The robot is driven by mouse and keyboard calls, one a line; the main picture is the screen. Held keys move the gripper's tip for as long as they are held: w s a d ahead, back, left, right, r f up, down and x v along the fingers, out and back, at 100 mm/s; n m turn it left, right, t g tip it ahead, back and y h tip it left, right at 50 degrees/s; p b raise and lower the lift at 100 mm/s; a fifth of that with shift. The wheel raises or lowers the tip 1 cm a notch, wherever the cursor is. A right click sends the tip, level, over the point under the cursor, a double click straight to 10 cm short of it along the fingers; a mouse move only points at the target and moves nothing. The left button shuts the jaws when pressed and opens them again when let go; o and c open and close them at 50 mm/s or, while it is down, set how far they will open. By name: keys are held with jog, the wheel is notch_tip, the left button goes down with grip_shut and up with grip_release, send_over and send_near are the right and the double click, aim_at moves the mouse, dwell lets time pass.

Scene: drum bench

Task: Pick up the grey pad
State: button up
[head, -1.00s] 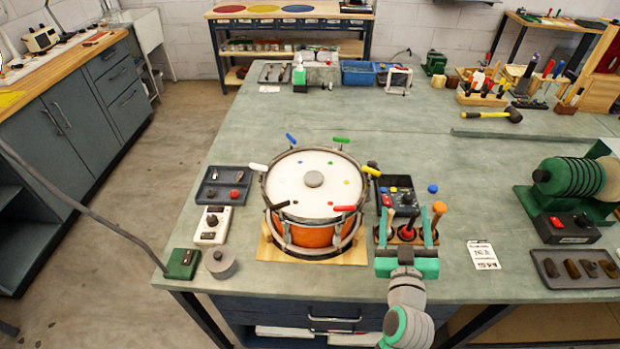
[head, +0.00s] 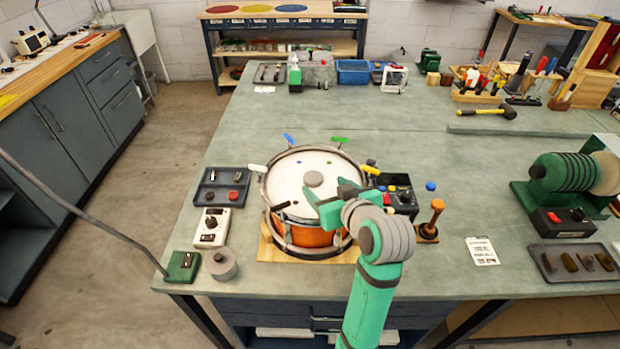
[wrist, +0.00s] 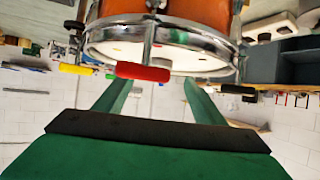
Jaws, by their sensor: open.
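The grey pad (head: 313,179) is a small round disc lying on the white head of the orange drum (head: 318,238). My gripper (head: 326,202) is over the near right part of the drum, close to the pad on its near side. In the wrist view my gripper (wrist: 160,84) has its two green fingers spread apart with nothing between them. The drum's metal rim and a red-handled key (wrist: 143,71) show just beyond the fingers. I cannot make out the pad in the wrist view. My arm hides the drum's right front edge.
Coloured tuning keys, such as a green one (head: 340,139), stick out around the drum rim. A dark tray (head: 222,198) and a white control box (head: 212,228) stand left. An orange-handled tool (head: 433,215) stands upright right.

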aim_at(313, 175)
jog(key=shift+x, duration=3.8)
jog(key=shift+r, duration=0.15)
jog(key=c, duration=1.3)
jog(key=shift+r, duration=0.1)
jog(key=shift+c, duration=0.2)
